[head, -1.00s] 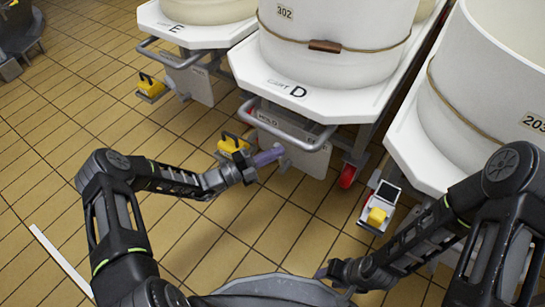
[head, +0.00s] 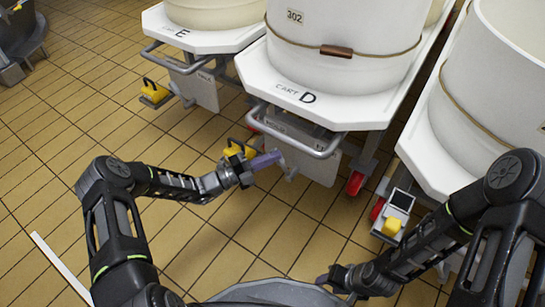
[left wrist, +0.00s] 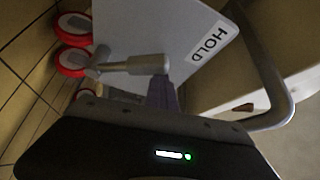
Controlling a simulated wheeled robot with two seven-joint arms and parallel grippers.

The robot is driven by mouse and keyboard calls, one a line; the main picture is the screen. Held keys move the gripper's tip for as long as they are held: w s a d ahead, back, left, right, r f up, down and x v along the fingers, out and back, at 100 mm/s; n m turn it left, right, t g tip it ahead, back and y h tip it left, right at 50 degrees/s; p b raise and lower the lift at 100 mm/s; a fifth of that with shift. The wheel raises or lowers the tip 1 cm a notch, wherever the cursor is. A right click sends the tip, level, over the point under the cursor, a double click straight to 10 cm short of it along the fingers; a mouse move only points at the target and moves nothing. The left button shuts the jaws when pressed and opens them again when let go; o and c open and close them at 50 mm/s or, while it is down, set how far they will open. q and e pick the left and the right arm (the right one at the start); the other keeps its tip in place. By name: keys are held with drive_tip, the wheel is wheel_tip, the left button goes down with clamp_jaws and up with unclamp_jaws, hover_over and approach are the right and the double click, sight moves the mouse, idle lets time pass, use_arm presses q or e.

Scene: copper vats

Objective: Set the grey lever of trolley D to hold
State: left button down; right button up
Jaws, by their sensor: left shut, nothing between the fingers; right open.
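Trolley D (head: 284,75) is a white platform marked "CART D" that carries a white vat (head: 335,32) labelled 302. Under its front edge is a grey plate (head: 318,165); in the left wrist view the plate (left wrist: 150,30) bears a "HOLD" label (left wrist: 212,42). The grey lever (left wrist: 132,65) shows in the left wrist view as a short round bar in front of the plate. My left gripper (head: 268,159) is shut, its purple fingers at the lever's end; I cannot tell if they touch. My right gripper (head: 325,279) is low in front, away from the trolley.
A grey tubular handle (head: 295,140) curves out from the trolley close above my left gripper. A yellow block with a black handle (head: 238,150) stands just left of it. Trolley E (head: 200,38) is at left, another trolley (head: 430,165) at right. Tiled floor lies open at left.

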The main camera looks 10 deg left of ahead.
use_arm(q)
drive_tip(key=shift+w+a+f, duration=0.15)
drive_tip(key=shift+w+a, duration=0.05)
drive_tip(key=shift+a, duration=0.3)
wheel_tip(320, 180, up, 3)
drive_tip(key=s+d+p, duration=0.2)
drive_tip(key=d+p, duration=0.1)
drive_tip(key=p, duration=0.1)
drive_tip(key=s+a+f+p, duration=0.1)
drive_tip(key=s+a+f, duration=0.2)
drive_tip(key=s+a, duration=0.3)
drive_tip(key=shift+s+f, duration=0.3)
drive_tip(key=shift+s, duration=0.1)
drive_tip(key=shift+a, duration=0.15)
